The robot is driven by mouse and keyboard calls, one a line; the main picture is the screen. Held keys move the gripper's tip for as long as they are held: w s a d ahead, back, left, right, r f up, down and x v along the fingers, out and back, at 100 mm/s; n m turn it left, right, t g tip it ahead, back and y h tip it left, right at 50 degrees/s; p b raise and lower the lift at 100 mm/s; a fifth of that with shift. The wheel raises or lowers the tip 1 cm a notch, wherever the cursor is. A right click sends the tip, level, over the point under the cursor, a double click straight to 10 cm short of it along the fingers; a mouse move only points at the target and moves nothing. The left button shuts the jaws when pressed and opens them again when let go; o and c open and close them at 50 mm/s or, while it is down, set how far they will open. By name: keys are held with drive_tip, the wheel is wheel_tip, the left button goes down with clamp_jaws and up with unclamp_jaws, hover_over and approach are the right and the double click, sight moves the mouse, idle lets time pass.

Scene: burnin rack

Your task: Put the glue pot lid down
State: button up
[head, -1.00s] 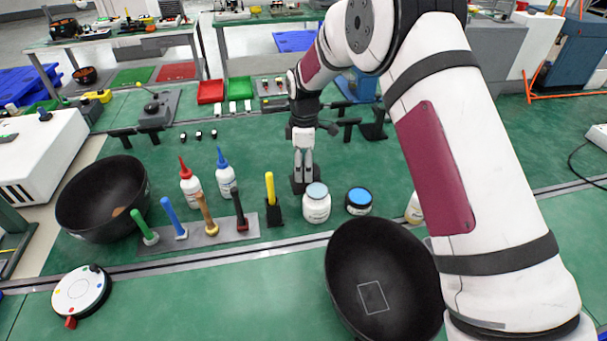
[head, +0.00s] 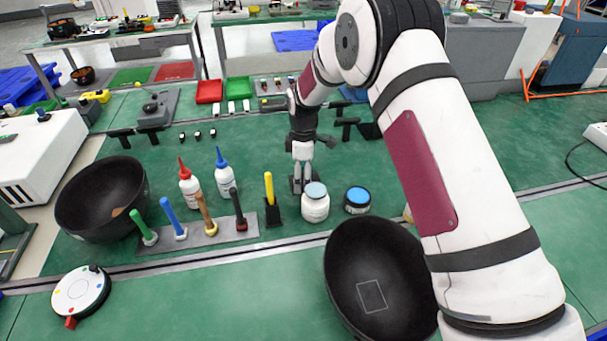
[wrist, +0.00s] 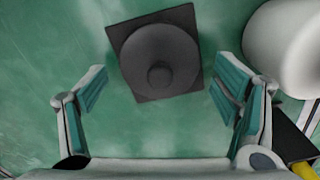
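A round dark lid with a small knob (wrist: 159,75) shows in the wrist view. It rests on a dark square pad (wrist: 125,45), ahead of and between my fingertips. My gripper (wrist: 158,92) is open, with clear gaps between its fingers and the knob. In the head view my gripper (head: 302,177) points down just behind a white pot with a pale blue top (head: 315,207). The lid is hard to make out there, behind the pot and fingers. A white rounded jar, likely that pot, fills the wrist view's upper right (wrist: 285,45).
A jar with a bright blue top (head: 357,200) stands right of the pot. A yellow-handled tool (head: 269,187) stands in a black block at left. Two bottles (head: 190,183) and a rack of colored handles stand farther left. A large black bowl (head: 375,280) sits in front.

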wheel_tip(320, 180, up, 13)
drive_tip(key=b, duration=0.1)
drive_tip(key=s+d+r+m+t, duration=0.2)
drive_tip(key=s+d+r+m, duration=0.75)
drive_tip(key=s+r, duration=0.65)
drive_tip(key=s+d+m+t, duration=0.1)
drive_tip(key=s+d+m, duration=0.3)
drive_tip(key=s, duration=0.7)
drive_tip(key=s+d+m+t, duration=0.1)
drive_tip(key=s+d+m, duration=0.3)
drive_tip(key=s, duration=0.8)
drive_tip(key=shift+d+f, duration=0.15)
drive_tip(key=shift+d, duration=0.25)
drive_tip(key=shift+s, duration=0.1)
